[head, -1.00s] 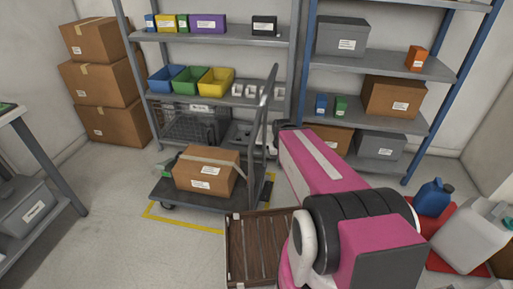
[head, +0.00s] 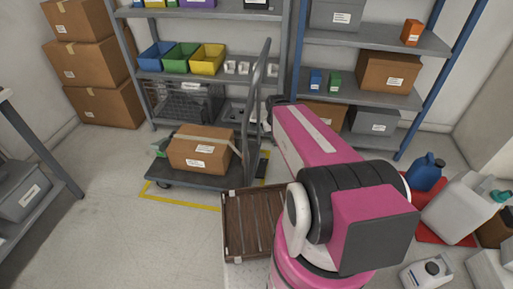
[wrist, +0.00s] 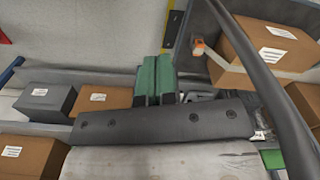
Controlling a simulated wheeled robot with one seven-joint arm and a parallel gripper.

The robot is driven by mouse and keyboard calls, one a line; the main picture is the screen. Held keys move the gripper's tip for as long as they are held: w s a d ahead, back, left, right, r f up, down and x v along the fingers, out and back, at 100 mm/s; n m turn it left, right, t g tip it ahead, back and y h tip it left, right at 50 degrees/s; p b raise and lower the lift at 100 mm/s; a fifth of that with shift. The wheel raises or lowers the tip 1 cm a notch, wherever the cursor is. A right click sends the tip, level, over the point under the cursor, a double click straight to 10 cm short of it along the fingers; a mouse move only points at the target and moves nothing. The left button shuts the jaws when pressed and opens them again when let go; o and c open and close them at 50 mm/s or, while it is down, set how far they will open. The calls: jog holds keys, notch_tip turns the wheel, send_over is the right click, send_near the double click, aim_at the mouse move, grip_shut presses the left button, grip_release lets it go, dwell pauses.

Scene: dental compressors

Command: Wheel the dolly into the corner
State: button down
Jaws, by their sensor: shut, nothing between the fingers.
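The dolly is a dark flat cart (head: 192,182) with a tall grey tubular handle (head: 263,75) on its right side, in the middle of the head view. A taped cardboard box (head: 200,148) lies on its deck. The deck stands over a yellow floor outline (head: 180,202), whose front strip shows before it. In the wrist view the handle (wrist: 262,75) curves down the right side, near the box (wrist: 265,45) and deck (wrist: 203,35). My gripper (wrist: 158,65) has its green fingers together, empty, left of the handle and apart from it in the picture. In the head view my pink arm hides most of the gripper.
Shelving racks (head: 215,77) stand behind the dolly. Jugs (head: 425,172) and a red mat (head: 440,207) are at right. A table (head: 35,165) edges the left. Floor at front left is clear.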

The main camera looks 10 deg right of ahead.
jog(key=c, duration=1.8)
grip_release()
jog(key=o, duration=0.9)
jog(key=w+d+r+m+t+y, duration=0.2)
jog(key=w+r+m+t+y, duration=0.15)
jog(key=w+r+y, duration=1.05)
jog(key=w+d+r+t+y, duration=0.1)
jog(key=w+d+r, duration=0.15)
jog(key=r, duration=0.55)
jog(key=w+d+r, duration=0.2)
jog(key=w+r, duration=0.1)
jog(key=r, duration=0.5)
jog(key=x, duration=1)
jog(key=shift+a+r, duration=0.1)
grip_shut()
